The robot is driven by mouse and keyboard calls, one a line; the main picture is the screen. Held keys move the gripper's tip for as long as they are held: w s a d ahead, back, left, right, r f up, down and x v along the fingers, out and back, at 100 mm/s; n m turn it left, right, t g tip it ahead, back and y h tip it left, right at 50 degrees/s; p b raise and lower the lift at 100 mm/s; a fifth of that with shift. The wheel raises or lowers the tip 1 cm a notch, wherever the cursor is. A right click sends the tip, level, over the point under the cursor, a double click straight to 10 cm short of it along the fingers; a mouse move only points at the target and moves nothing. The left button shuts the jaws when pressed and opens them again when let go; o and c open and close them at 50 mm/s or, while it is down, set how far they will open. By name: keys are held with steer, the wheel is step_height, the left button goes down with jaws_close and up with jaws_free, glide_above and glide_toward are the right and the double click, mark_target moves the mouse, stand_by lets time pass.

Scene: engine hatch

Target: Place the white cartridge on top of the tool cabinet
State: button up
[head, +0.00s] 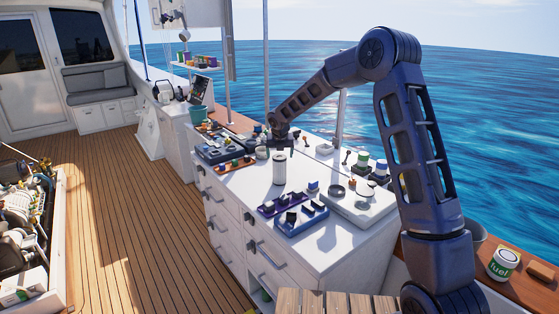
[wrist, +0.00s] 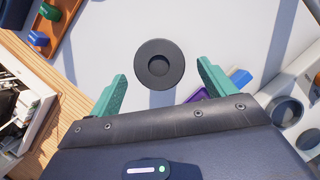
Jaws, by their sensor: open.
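The white cartridge (head: 279,170) stands upright on the white top of the tool cabinet (head: 243,184), near the middle. In the wrist view its round dark top (wrist: 160,64), with a hole in the centre, faces me. My gripper (head: 280,147) points down just above the cartridge. In the wrist view my gripper's green fingers (wrist: 162,72) are spread wide, one on each side of the cartridge's top, with gaps between. Nothing is held. The cartridge's side wall is hidden in the wrist view.
A purple tray (head: 283,203) and a blue tray (head: 302,219) lie in front of the cartridge. A dark tray (head: 222,150) with small parts lies behind left, and a grey tray (head: 360,207) at right. Bare cabinet top surrounds the cartridge. The wooden deck (head: 140,220) is open at left.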

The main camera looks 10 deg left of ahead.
steer(key=v, duration=0.7)
steer(key=s+d+r+m+h, duration=0.1)
steer(key=s+d+r+m, duration=0.45)
steer(key=d, duration=0.35)
steer(key=s+d+r+m, duration=0.4)
steer(key=s+d+m, duration=0.25)
steer(key=d, duration=0.25)
steer(key=s+d+r+m+h, duration=0.1)
steer(key=s+d+r+m, duration=0.45)
steer(key=d, duration=0.45)
steer(key=s+d+f+m, duration=0.1)
steer(key=s+d+m, duration=0.3)
steer(key=s+m, duration=0.2)
steer(key=s+d+f+m+y, duration=0.1)
steer(key=s+d+m, duration=0.4)
steer(key=s, duration=0.5)
steer(key=s+d+f+m, duration=0.1)
steer(key=s+d+m, duration=0.4)
steer(key=s+m, duration=0.3)
steer(key=shift+s+f+m, duration=0.3)
steer(key=shift+f+m, duration=0.1)
steer(key=shift+m, duration=0.25)
steer(key=shift+o, duration=0.3)
steer(key=o, duration=0.3)
